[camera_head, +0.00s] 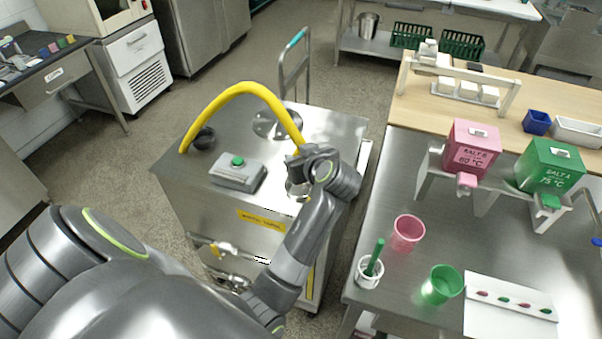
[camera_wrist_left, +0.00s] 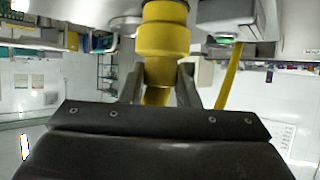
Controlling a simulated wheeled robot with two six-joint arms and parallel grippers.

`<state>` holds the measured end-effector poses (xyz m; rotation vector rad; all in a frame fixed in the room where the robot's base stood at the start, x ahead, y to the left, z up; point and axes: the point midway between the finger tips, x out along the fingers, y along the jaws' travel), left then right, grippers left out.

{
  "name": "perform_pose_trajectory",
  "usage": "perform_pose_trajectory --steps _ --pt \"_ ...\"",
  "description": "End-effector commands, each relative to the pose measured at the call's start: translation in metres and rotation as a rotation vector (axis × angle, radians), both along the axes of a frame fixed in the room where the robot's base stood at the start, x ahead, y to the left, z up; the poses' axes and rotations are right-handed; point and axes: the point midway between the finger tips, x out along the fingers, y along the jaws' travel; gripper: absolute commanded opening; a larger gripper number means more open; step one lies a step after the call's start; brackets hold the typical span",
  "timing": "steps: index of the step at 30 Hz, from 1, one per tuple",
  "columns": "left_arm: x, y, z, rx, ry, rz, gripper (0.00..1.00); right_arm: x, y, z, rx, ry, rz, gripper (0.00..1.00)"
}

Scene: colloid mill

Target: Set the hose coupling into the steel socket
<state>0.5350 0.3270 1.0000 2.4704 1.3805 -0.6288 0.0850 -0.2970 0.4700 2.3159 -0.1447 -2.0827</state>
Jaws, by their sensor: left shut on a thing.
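The yellow hose (camera_head: 235,90) arches over the steel machine top from a dark ring-shaped fitting (camera_head: 205,138) on the left to my left gripper (camera_head: 296,163). In the left wrist view the thick yellow hose coupling (camera_wrist_left: 163,42) sits between the two fingers of that gripper (camera_wrist_left: 161,85), which is shut on it. In the head view the gripper and wrist hide most of the coupling. A shiny round steel part, possibly the steel socket (camera_head: 296,189), shows just below the gripper. I cannot tell whether the coupling touches it. My right gripper is not in view.
A grey box with a green button (camera_head: 238,172) stands on the machine top, left of the gripper. A round steel plate (camera_head: 268,124) lies behind. To the right, a steel table (camera_head: 390,315) bears pink (camera_head: 408,232) and green (camera_head: 441,284) cups and two hoppers.

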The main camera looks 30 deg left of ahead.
Motion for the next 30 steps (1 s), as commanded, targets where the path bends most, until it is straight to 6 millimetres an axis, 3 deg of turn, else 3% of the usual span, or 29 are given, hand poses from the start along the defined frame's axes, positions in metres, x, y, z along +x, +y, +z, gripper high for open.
perform_pose_trajectory --steps 12,23,24,28,30 --pt "0.0 0.0 -0.045 0.001 -0.002 0.0 0.02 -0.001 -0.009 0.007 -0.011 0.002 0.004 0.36" --pt "0.0 0.0 -0.05 0.001 -0.003 0.0 0.02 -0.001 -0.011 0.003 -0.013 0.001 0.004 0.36" --pt "0.0 0.0 -0.049 0.0 -0.002 0.0 0.32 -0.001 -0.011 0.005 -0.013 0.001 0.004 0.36" --pt "0.0 0.0 -0.049 0.0 -0.002 0.0 0.49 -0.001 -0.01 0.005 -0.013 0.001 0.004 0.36" --pt "0.0 0.0 -0.049 0.0 -0.002 0.0 0.5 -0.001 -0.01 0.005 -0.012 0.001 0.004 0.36"
